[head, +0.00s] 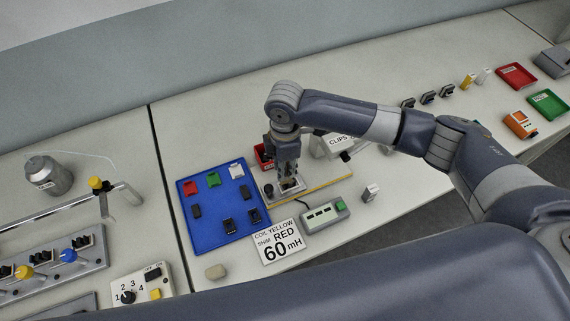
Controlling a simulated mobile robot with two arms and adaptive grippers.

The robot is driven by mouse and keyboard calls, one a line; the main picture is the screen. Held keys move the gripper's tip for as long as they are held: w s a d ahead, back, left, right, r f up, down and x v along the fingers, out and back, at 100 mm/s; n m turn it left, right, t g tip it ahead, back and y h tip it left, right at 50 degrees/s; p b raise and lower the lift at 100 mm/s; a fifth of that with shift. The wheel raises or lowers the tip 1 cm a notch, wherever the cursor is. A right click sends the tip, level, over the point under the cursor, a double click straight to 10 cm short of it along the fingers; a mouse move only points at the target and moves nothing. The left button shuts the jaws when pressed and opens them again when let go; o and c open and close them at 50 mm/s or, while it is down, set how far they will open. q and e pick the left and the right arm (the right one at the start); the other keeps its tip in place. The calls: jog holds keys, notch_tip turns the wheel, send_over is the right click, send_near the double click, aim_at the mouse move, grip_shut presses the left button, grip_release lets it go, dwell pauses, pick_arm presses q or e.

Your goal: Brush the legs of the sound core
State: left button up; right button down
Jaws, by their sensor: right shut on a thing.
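My right gripper (289,184) points down over the left part of a pale board (328,180) with a yellow front edge. It is shut on a small part, mostly hidden by the fingers; I cannot tell what it is or whether it touches the board. The blue tray (183,213) lies just left, holding red, green and white pieces and several small dark parts, among them a dark core-like part (229,226). I cannot tell which core is the sound one, and no brush is clearly visible. My left gripper is not in view.
A sign (279,242) reads "COIL YELLOW SHIM RED 60 mH". A grey device (325,215) with a green button stands beside it. A CLIPS box (333,145) is behind my right arm. Red (516,76) and green (548,103) trays lie far right. A spool (47,176) stands left.

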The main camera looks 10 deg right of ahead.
jog(key=shift+f, duration=0.7)
dwell(0.4)
jog(key=shift+d, duration=0.25)
jog(key=shift+w+d+r+p, duration=0.1)
jog(key=shift+w+d+p, duration=0.1)
jog(key=shift+d, duration=0.3)
jog(key=shift+w+d+p, duration=0.1)
jog(key=shift+d+p, duration=0.1)
jog(key=shift+d, duration=0.25)
jog(key=shift+s+a, duration=0.1)
jog(key=shift+a, duration=0.05)
jog(key=shift+s+a+p, duration=0.2)
jog(key=shift+a+p, duration=0.1)
jog(key=shift+a, duration=0.75)
jog(key=shift+d, duration=0.15)
jog(key=shift+w+d+p, duration=0.2)
jog(key=shift+d+p, duration=0.15)
jog(key=shift+d, duration=0.7)
jog(key=shift+a, duration=0.2)
